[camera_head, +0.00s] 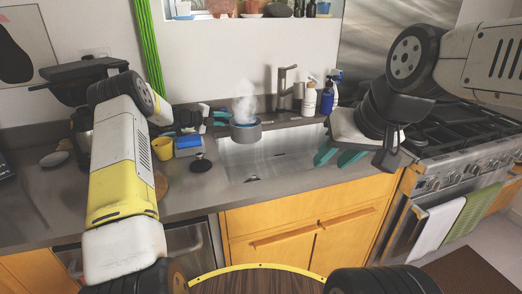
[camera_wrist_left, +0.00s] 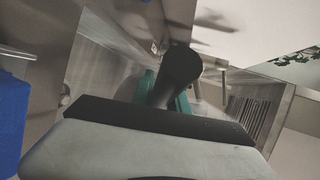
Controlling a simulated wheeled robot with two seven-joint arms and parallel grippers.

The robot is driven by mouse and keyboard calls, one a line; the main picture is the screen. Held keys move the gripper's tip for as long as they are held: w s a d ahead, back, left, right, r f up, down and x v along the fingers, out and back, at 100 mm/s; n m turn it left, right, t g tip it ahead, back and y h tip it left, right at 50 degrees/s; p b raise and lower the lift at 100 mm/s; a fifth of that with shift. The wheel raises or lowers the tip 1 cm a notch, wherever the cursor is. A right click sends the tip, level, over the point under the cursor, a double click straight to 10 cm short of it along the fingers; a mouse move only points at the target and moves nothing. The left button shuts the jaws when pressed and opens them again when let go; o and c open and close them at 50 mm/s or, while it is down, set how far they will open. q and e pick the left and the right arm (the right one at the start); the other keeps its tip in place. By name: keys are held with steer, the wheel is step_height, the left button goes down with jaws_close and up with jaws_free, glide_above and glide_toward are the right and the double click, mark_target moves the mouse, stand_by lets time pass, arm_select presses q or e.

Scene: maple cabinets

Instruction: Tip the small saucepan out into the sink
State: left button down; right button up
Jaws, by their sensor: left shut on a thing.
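The small saucepan (camera_head: 247,134) is a grey pan held over the back left part of the sink, looking roughly level in the head view. Pale steam rises above it. My left gripper (camera_head: 221,118) has teal fingers and is shut on its handle. In the left wrist view the dark handle (camera_wrist_left: 180,68) sits between the teal fingers (camera_wrist_left: 164,94). The pan's inside is too small to make out. The sink (camera_head: 280,168) is a pale basin set in the grey counter. My right gripper (camera_head: 338,156) is open and empty, over the sink's right end.
A faucet (camera_head: 284,85), a white spray bottle (camera_head: 309,100) and a blue bottle (camera_head: 328,95) stand behind the sink. A yellow cup (camera_head: 163,148) and a sponge holder (camera_head: 188,146) stand on the counter to the left. The stove (camera_head: 455,150) is at the right.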

mark_target(229, 121)
arm_select(q)
steer(key=shift+w+r, duration=0.15)
steer(key=shift+w, duration=0.05)
steer(key=shift+s, duration=0.1)
steer(key=shift+s+d+r+m+t, duration=0.25)
steer(key=shift+s+m, duration=0.1)
steer(key=shift+s, duration=0.1)
steer(key=shift+s+d+r+m+t, duration=0.15)
steer(key=shift+s+r+m, duration=0.05)
steer(key=shift+s+m, duration=0.2)
steer(key=shift+s+d+f+m+t, duration=0.25)
steer(key=shift+s+m, duration=0.1)
steer(key=shift+s, duration=0.2)
steer(key=shift+s+d+f+m+t, duration=0.2)
steer(key=shift+s+m+t, duration=0.1)
steer(key=shift+s, duration=0.2)
steer(key=shift+s+d+m, duration=0.2)
steer(key=shift+s+m, duration=0.1)
steer(key=shift+s, duration=0.05)
steer(key=shift+s+d+r+m+t+h+p, duration=0.1)
steer(key=shift+s+d+m+t+h+p, duration=0.15)
steer(key=shift+s+d+m+t+p, duration=0.5)
steer(key=shift+s+r+m+g+h+b, duration=0.1)
steer(key=shift+s+m+h, duration=0.25)
steer(key=shift+s, duration=0.75)
